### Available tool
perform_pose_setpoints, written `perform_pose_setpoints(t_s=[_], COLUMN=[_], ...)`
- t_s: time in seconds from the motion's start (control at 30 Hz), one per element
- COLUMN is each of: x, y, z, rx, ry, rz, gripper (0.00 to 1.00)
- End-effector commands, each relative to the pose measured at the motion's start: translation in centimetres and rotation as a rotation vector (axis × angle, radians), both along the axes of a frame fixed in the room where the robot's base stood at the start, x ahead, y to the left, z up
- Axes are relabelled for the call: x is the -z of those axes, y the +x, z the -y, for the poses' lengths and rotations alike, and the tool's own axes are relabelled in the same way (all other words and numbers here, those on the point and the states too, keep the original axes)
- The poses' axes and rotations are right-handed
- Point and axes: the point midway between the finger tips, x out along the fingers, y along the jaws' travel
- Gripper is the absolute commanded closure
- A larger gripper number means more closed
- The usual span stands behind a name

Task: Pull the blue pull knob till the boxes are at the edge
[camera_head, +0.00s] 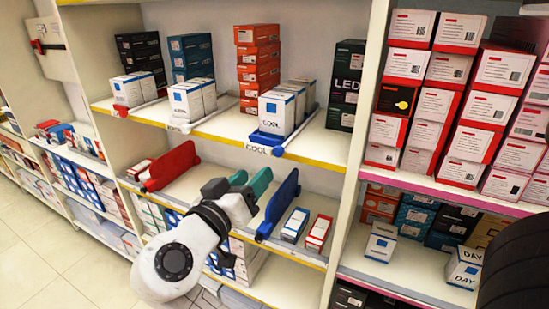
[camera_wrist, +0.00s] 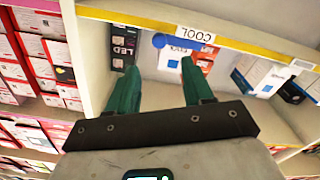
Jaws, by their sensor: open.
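The blue pull knob (camera_head: 278,151) is at the front edge of the upper shelf, beside the COOL label. It also shows in the wrist view (camera_wrist: 158,41), just beyond and between my fingertips in the picture. White-and-blue COOL boxes (camera_head: 276,112) stand upright on a blue base behind the knob, a little back from the yellow shelf edge. In the wrist view the boxes (camera_wrist: 174,59) show between the fingers. My gripper (camera_head: 250,181) has green fingers, open and empty, and appears below the knob in the head view. I see no contact with the knob.
Similar white boxes (camera_head: 187,100) with a white pusher stand to the left on the upper shelf. A blue divider (camera_head: 280,203) and a red divider (camera_head: 172,166) stand on the shelf below, near my gripper. A white upright panel (camera_head: 356,140) borders the right side.

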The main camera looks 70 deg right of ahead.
Motion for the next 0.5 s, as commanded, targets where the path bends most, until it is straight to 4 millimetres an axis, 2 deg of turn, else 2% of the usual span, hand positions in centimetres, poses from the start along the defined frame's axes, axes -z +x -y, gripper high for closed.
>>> perform_pose_setpoints(t_s=[0.3, 0.5], x=[-0.2, -0.2], y=[-0.5, -0.5], z=[5.8, 8.4], rx=[0.007, 0.004], ry=[0.001, 0.001], rz=[-0.002, -0.002], gripper=[0.49, 0.49])
